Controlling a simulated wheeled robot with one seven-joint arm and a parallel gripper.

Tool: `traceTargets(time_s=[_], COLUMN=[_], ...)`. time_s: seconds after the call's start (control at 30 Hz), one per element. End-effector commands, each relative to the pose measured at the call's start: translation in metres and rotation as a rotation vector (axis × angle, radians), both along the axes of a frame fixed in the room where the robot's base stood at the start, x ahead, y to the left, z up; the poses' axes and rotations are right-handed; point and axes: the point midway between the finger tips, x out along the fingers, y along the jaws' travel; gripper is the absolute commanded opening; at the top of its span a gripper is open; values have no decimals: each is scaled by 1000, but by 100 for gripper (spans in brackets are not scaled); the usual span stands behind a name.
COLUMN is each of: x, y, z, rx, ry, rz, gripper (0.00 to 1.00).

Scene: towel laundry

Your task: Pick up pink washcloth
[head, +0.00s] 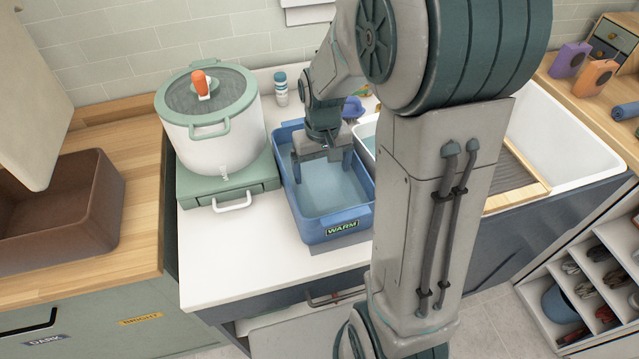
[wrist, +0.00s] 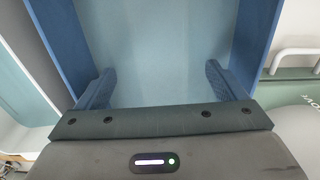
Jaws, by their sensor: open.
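No pink washcloth shows in either view. My gripper (head: 322,168) is open and points down inside the blue tub (head: 316,232) marked WARM. The tub holds what looks like clear, pale blue water. In the wrist view, the two blue fingers of my gripper (wrist: 160,78) are spread wide with nothing between them. The tub's blue walls (wrist: 258,42) rise on both sides there, and its pale floor looks bare. My arm hides part of the counter right of the tub.
A white pot (head: 220,148) with a green lid stands on a green base left of the tub. A white bottle (head: 281,90) stands behind. A white basin (head: 570,150) is at the right. A brown bin (head: 95,215) sits at the left. The white counter (head: 240,255) is clear in front.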

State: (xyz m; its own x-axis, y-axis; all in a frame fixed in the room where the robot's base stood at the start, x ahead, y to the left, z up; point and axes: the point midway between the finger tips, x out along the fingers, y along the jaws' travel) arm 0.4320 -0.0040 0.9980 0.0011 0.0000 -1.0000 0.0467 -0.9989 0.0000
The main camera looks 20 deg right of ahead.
Motion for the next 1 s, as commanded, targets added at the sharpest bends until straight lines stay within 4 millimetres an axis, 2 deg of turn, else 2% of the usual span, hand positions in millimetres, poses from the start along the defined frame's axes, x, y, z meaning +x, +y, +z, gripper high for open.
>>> traceTargets(time_s=[0.4,0.7,0.77,0.9,1.0], x=[4,5,5,5,5], y=[3,3,3,3,3], z=[-46,-50,-50,-50,-49], rx=[0,0,0,0,0], ry=[3,0,0,1,0], rz=[0,-1,-1,-1,-1], gripper=[91,91,77,40,40])
